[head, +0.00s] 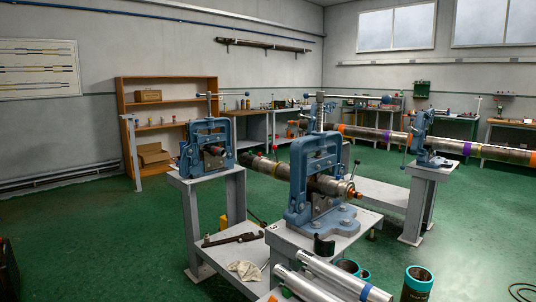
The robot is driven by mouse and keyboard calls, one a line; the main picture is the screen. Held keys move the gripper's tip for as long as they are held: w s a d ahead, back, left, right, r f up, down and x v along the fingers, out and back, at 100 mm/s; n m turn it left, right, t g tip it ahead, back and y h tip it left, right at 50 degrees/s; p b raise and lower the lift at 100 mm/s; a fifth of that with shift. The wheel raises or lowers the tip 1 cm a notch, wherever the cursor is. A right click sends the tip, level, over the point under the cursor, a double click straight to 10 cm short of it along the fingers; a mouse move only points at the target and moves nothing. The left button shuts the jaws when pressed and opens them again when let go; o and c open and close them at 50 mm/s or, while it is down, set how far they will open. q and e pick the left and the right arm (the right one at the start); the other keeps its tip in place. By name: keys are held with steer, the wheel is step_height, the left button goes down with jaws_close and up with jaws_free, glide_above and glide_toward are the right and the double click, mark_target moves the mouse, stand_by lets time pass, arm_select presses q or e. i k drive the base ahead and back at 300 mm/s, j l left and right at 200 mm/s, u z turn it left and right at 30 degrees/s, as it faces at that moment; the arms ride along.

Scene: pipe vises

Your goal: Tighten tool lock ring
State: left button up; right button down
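A long grey tool (267,166) lies horizontally through two blue pipe vises. The nearer vise (296,190) stands at the middle of the picture and the farther vise (186,160) stands to its left. The tool's near end sticks out of the nearer vise, with a metal ring (343,188) and an orange tip (356,195). I cannot tell for sure which ring is the lock ring, or whether it is tight. Neither of my grippers is in view.
A wrench (231,240) and a pale rag (246,270) lie left of the nearer vise. Another vise (428,158) holds a banded pipe (375,134) at right. The green floor at left is clear.

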mark_target(274, 146)
steer(key=i+j+u, duration=0.45)
steer(key=i+u, duration=0.4)
steer(key=i, duration=0.15)
steer(key=i+u, duration=0.45)
steer(key=i+z, duration=0.35)
steer(key=i, duration=0.15)
steer(key=i+j+z, duration=0.4)
steer(key=i+z, duration=0.5)
steer(key=z, duration=0.2)
steer(key=i+z, duration=0.2)
steer(key=z, duration=0.15)
